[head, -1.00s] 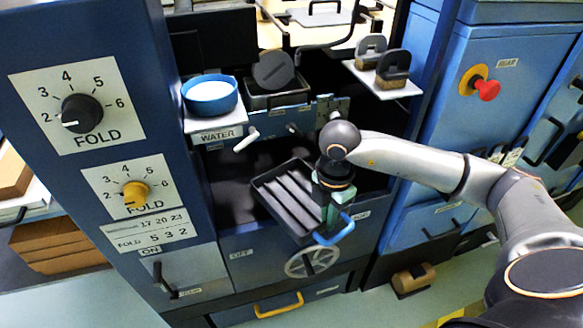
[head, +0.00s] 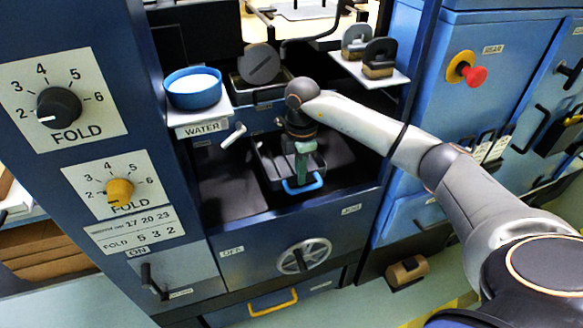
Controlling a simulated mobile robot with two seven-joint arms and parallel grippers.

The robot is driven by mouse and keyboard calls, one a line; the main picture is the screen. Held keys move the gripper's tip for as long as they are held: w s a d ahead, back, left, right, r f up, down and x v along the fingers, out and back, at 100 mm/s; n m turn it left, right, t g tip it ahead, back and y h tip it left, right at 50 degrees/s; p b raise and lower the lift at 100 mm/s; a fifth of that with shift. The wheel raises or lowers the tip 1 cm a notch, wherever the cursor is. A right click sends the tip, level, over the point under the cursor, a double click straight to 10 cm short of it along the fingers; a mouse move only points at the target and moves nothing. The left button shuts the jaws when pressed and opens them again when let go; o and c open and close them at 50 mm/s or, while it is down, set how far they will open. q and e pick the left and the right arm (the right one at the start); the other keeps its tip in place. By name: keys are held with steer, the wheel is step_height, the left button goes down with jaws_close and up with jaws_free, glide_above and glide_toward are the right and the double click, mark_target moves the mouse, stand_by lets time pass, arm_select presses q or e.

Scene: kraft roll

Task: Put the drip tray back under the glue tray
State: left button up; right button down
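The drip tray (head: 262,160), a dark shallow tray with a blue handle (head: 303,186) at its front, is inside the dark recess of the blue machine. The glue tray (head: 247,98), a dark box with a round grey disc over it, is above and behind it. My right gripper (head: 302,176) points down at the front of the drip tray, its greenish fingers at the blue handle, and appears shut on it. My arm and wrist hide much of the tray's right and back, so I cannot tell whether it touches the recess floor. My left gripper is out of view.
A blue water bowl (head: 195,92) stands on a white shelf left of the recess. A small white lever (head: 233,136) sticks out near it. Two dark-handled blocks (head: 380,58) sit on a white shelf at right. The recess floor left of the tray is clear.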

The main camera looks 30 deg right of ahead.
mark_target(292, 168)
steer(key=shift+w+d+b, duration=0.1)
steer(key=shift+w+d, duration=0.15)
steer(key=shift+w, duration=0.75)
steer(key=shift+w+d+b, duration=0.15)
steer(key=shift+w+d, duration=0.05)
steer(key=shift+w, duration=0.75)
steer(key=shift+w+d+b, duration=0.1)
steer(key=shift+w+d, duration=0.15)
steer(key=shift+w, duration=0.75)
steer(key=shift+f, duration=1.75)
steer(key=shift+f+b, duration=0.15)
steer(key=shift+b, duration=0.15)
steer(key=c, duration=1.1)
jaws_free()
steer(key=shift+o, duration=0.2)
step_height(292, 168, up, 12)
steer(key=p, duration=0.1)
steer(key=shift+p, duration=0.3)
